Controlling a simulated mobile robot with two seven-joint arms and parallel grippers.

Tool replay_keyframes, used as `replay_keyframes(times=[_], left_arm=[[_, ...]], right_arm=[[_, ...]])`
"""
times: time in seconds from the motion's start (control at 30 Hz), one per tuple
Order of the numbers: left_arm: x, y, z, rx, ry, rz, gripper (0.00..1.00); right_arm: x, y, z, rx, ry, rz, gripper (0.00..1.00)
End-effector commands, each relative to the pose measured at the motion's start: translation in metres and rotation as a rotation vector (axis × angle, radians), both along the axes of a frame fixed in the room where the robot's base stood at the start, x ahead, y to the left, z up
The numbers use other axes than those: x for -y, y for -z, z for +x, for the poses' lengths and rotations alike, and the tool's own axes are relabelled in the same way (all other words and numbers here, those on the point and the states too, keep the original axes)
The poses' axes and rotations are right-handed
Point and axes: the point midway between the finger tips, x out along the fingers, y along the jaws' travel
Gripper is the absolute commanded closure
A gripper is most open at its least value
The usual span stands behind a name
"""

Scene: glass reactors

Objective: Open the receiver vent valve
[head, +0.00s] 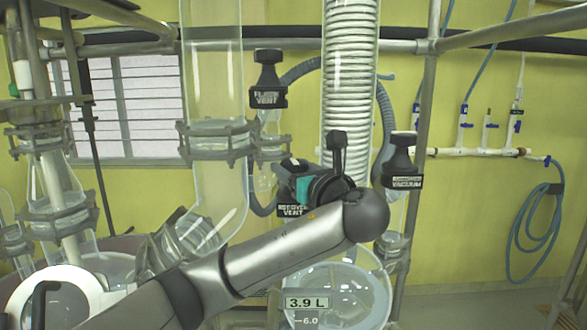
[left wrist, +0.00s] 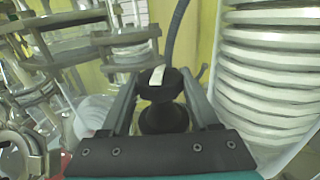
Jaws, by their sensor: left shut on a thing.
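The receiver vent valve has a black label reading "RECEIVER VENT" (head: 291,210), partly hidden behind my left wrist in the head view. Its black knob (left wrist: 160,84) with a white stripe on top stands between my left gripper's fingers (left wrist: 160,100) in the left wrist view. My left gripper (head: 296,178) is shut on this knob, its fingers on either side. The glass receiver (head: 365,290) stands below my arm, with a "3.9 L" readout in front. My right gripper is not in view.
The flask vent valve (head: 267,80) stands above and left of my gripper, and the vacuum valve (head: 402,160) stands to the right. A coiled glass condenser (head: 349,60) rises close behind. Metal frame poles (head: 425,110) and a wide glass tube (head: 213,80) crowd the space.

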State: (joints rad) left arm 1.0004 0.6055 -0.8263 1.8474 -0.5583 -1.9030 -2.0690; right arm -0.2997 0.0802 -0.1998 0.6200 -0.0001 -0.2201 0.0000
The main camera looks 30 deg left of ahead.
Motion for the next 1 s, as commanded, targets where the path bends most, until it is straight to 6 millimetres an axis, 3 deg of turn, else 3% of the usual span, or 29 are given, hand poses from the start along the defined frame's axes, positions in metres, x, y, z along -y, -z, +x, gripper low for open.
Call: replay_keyframes(times=[0.3, 0.8, 0.83, 1.0], left_arm=[[0.0001, -0.0009, 0.0004, 0.001, -0.099, 0.002, 0.94], [-0.0008, -0.0011, 0.0003, 0.001, -0.114, 0.003, 0.94], [-0.0008, -0.0011, 0.0003, 0.001, -0.114, 0.003, 0.35], [-0.0007, -0.0007, 0.0002, 0.0, -0.114, 0.002, 0.16]], right_arm=[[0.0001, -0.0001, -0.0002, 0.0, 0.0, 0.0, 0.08], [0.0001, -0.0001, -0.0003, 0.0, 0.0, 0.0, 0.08], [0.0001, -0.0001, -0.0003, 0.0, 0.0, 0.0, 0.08], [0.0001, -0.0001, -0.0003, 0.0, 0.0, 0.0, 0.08]])
